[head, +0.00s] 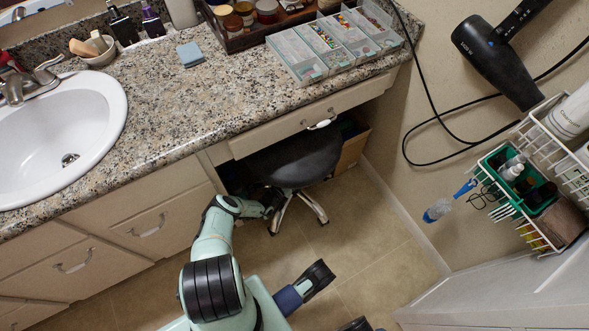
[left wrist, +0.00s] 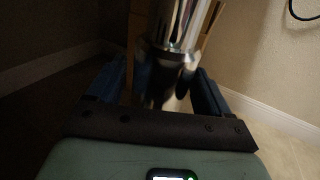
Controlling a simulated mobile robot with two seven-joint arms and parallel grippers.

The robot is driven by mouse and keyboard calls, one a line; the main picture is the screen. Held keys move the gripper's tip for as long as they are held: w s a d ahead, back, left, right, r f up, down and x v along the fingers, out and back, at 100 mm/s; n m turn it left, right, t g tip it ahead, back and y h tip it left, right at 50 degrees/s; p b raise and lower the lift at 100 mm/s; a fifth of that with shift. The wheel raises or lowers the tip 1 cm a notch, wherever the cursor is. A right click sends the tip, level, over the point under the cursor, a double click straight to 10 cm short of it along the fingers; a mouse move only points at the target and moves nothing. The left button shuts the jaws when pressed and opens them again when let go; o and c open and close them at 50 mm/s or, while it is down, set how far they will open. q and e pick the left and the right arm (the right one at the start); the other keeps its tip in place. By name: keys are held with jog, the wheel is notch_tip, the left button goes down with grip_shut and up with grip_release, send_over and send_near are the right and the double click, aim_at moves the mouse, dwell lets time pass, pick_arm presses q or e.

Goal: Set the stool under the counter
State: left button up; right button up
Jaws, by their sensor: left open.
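The stool (head: 294,160) has a round dark seat, and its chrome legs stand on the tile floor. The back of its seat is hidden beneath the counter (head: 190,115), in the knee space under a drawer; the front of the seat shows. My left gripper (head: 273,203) is low beside the stool, below the seat. In the left wrist view the stool's chrome column (left wrist: 172,45) stands between the two open fingers (left wrist: 166,92). I cannot tell whether the fingers touch it.
A drawer (head: 310,112) with a handle hangs above the seat. Cabinets (head: 150,220) flank the space on the left. A brown box-like panel (head: 352,150) stands at the right, by the wall. A wire rack (head: 560,160) and hair dryer (head: 500,60) hang at right.

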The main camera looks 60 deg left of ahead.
pick_arm(q)
jog(key=p+v, duration=0.3)
jog(key=v, duration=0.9)
pick_arm(e)
jog(key=shift+y, duration=0.3)
jog(key=r, duration=0.1)
jog(key=a+r, duration=0.1)
jog(key=r, duration=0.1)
jog(key=s+a+r, duration=0.1)
jog(key=shift+a+r, duration=0.1)
jog(key=shift+r, duration=0.25)
pick_arm(q)
jog(key=shift+s, duration=0.15)
